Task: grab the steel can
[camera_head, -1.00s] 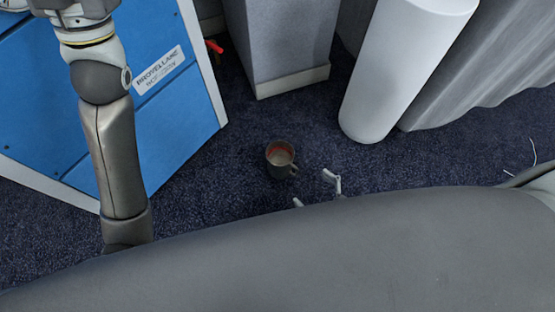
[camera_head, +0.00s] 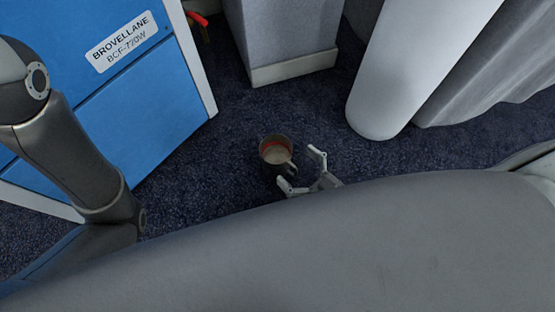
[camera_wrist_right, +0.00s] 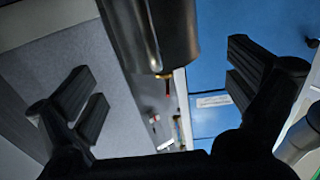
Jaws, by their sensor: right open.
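The steel can (camera_head: 270,166) is a dark grey metal mug-like vessel with a handle, seen from above in the head view against dark blue carpet. It has a reddish band inside its rim and a lighter interior. My right gripper (camera_head: 300,168) is open and empty just right of and below the can, its fingers on the handle side. In the right wrist view the can (camera_wrist_right: 160,35) shows at the top, partly cut off, between the spread fingers of my right gripper (camera_wrist_right: 161,70). No grip is visible. My left gripper is out of sight.
A blue labelled cabinet (camera_head: 150,70) stands at the left. A grey pillar (camera_head: 285,30) with a pale base is behind the can. A white cylinder (camera_head: 410,75) and grey curtain (camera_head: 485,70) are at the right. Carpet (camera_head: 215,165) around the can looks clear.

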